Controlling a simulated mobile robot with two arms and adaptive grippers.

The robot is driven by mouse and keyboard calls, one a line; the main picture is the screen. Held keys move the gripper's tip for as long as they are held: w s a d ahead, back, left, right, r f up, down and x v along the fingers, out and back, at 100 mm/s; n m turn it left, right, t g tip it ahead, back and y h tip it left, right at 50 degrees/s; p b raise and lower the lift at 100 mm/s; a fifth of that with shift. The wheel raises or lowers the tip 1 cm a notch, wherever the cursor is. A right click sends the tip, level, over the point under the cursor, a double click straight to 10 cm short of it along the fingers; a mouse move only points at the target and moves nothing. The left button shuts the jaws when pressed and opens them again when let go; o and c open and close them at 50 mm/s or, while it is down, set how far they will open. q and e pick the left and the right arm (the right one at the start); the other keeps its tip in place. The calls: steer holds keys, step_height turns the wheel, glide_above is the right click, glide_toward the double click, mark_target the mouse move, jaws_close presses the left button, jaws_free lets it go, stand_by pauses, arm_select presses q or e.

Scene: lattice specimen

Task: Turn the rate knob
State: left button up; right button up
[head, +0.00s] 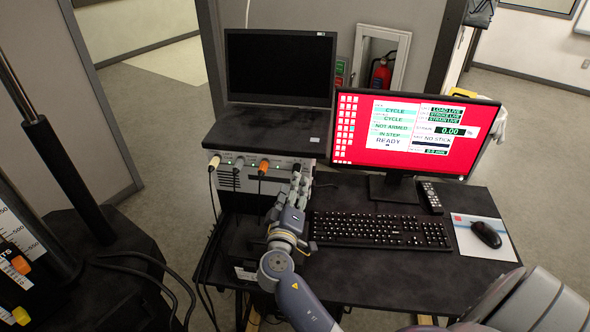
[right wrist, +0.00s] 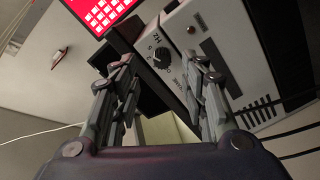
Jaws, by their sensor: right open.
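The rate knob (right wrist: 162,57) is a round dark knob with a white pointer mark, on the pale front of a control box (right wrist: 205,22). A printed scale and "Hz" lettering surround it in the right wrist view. My right gripper (right wrist: 163,66) is open, its two fingers spread on either side of the knob in that view. Whether they touch it I cannot tell. In the head view my right gripper (head: 297,180) is at the right end of the control box (head: 225,172) and the knob is hidden there. My left gripper is not in view.
A dark monitor (head: 280,68) stands above the box. Cables with orange and white plugs hang from its front. To the right are a red-screened monitor (head: 412,132), a keyboard (head: 380,230), a remote (head: 430,197) and a mouse (head: 486,234) on the black desk.

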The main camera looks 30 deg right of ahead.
mark_target(297, 170)
steer(key=p+x, duration=0.1)
steer(key=x, duration=0.5)
steer(key=shift+w, duration=0.15)
steer(key=shift+f, duration=0.1)
jaws_close()
